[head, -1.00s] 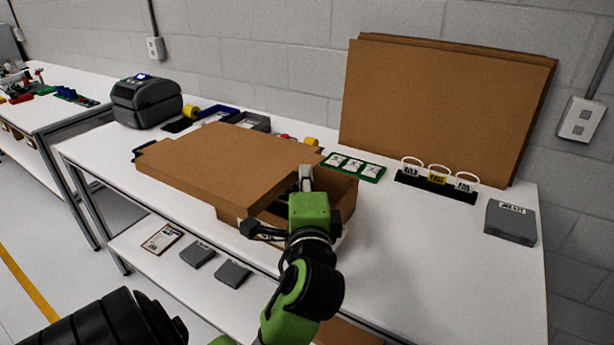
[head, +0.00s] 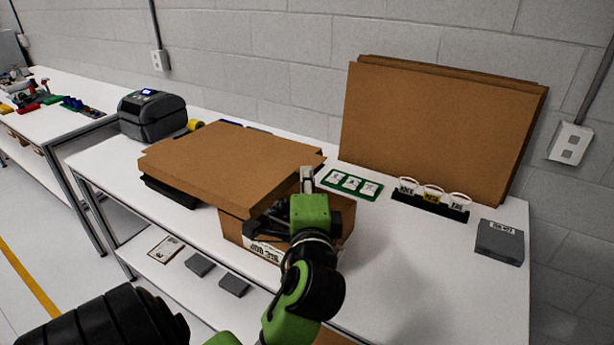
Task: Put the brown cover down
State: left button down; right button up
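The brown cover (head: 225,165) is a wide, flat cardboard piece in the middle of the head view, above the left part of the bench and partly above an open brown box (head: 232,230). My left gripper (head: 306,180) is at the cover's right end, over the box, and appears shut on the cover's edge. One grey fingertip shows; the contact is partly hidden by the cover and the green wrist. The box stands below, with a white label on its front and dark contents inside. Whether the cover touches the box rim is unclear. My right gripper is out of view.
A black tray (head: 170,192) shows under the cover's left end. A printer (head: 150,114) stands beyond it. Behind are a green card holder (head: 351,184), a tag rack (head: 430,204) and leaning brown boards (head: 440,125). A grey box (head: 499,243) is at right. The front-right bench is clear.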

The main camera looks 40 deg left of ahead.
pick_arm(q)
jog(key=shift+r, duration=0.5)
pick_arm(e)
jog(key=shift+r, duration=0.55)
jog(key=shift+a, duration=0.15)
